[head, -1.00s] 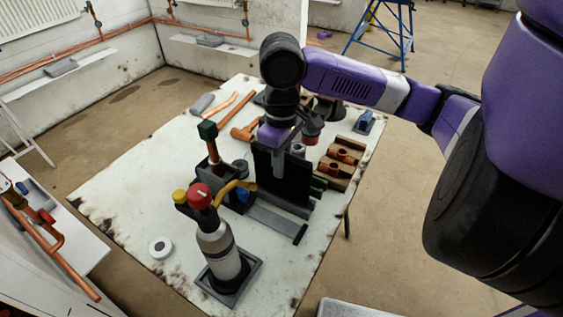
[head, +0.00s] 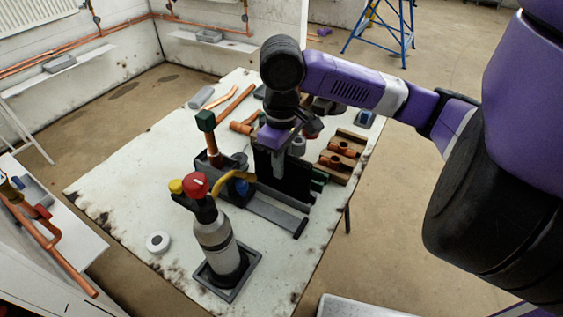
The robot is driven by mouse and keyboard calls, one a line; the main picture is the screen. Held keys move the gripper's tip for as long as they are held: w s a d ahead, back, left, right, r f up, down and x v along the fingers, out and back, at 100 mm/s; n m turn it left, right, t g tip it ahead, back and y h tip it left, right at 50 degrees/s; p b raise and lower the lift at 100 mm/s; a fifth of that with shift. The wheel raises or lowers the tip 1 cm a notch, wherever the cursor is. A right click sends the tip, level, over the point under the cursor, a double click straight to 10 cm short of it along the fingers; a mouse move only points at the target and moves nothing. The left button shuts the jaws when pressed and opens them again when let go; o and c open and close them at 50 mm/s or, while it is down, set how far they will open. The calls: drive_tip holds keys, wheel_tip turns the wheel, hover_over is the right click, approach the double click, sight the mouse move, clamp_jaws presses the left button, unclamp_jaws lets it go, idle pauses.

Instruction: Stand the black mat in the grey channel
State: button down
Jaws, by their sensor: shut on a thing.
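The black mat (head: 296,180) stands upright in the head view, a dark panel below my gripper near the table's right side. My gripper (head: 274,143) points down and is shut on the mat's upper edge; the fingertips are largely hidden by the wrist. The grey channel (head: 272,212) is a long, low piece lying on the table just in front of the mat's lower edge. The mat's bottom overlaps the channel in the picture; I cannot tell whether it sits inside it, behind it or above it.
A grey bottle with a red cap (head: 216,240) stands in a dark tray in front. A green-topped copper pipe (head: 211,145) rises left of the mat. Copper fittings in a wooden holder (head: 340,152) lie to the right. A white roll (head: 158,242) sits on the clear left tabletop.

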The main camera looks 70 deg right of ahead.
drive_tip(key=shift+f, duration=0.35)
drive_tip(key=c, duration=1.3)
unclamp_jaws()
drive_tip(key=shift+r, duration=0.15)
wheel_tip(320, 180, up, 7)
drive_tip(key=p, duration=0.6)
